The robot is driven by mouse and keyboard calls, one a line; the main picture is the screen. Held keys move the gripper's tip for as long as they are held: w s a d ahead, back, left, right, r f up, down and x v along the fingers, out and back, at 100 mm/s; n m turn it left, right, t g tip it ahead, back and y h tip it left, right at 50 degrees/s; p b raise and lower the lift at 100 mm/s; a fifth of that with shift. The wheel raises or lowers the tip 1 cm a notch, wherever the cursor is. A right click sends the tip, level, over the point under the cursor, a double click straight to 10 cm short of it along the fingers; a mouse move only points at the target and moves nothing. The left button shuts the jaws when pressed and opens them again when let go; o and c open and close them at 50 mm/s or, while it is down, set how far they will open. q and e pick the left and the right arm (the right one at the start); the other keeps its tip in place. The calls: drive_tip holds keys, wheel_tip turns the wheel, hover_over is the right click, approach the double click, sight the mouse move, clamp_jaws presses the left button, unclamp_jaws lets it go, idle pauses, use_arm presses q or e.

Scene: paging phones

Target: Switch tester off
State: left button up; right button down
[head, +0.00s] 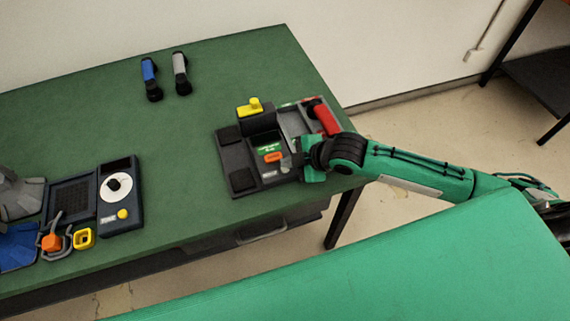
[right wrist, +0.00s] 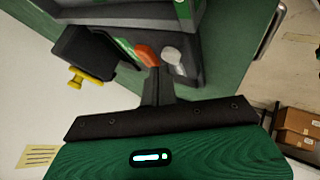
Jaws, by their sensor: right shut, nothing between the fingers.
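The tester (head: 245,160) is a dark unit on the right part of the green table, with a small green display (head: 268,147) and an orange switch (head: 272,157). A yellow piece (head: 250,106) sits on the raised block at its back. In the right wrist view the orange switch (right wrist: 147,55) lies just beyond the finger tips, beside a grey cylindrical knob (right wrist: 172,57). My right gripper (head: 291,162) is shut and empty, close to the switch's right side; I cannot tell whether it touches. The switch's position is too small to read. My left gripper is out of view.
A red handset (head: 326,119) lies in a tray right of the tester, near my right arm. A blue handset (head: 150,79) and a grey handset (head: 181,74) stand at the back. A dial unit (head: 121,206) is at the left. The table's middle is clear.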

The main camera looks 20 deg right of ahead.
sight(289, 169)
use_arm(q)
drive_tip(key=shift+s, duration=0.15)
use_arm(e)
drive_tip(key=shift+r+p, duration=0.5)
wheel_tip(289, 169, up, 3)
drive_tip(key=p, duration=0.3)
drive_tip(key=shift+r, duration=0.2)
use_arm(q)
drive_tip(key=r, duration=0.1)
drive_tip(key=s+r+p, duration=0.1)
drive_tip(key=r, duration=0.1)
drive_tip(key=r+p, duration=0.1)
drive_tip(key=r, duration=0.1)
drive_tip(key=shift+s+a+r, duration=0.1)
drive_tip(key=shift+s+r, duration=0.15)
use_arm(e)
drive_tip(key=shift+r, duration=0.8)
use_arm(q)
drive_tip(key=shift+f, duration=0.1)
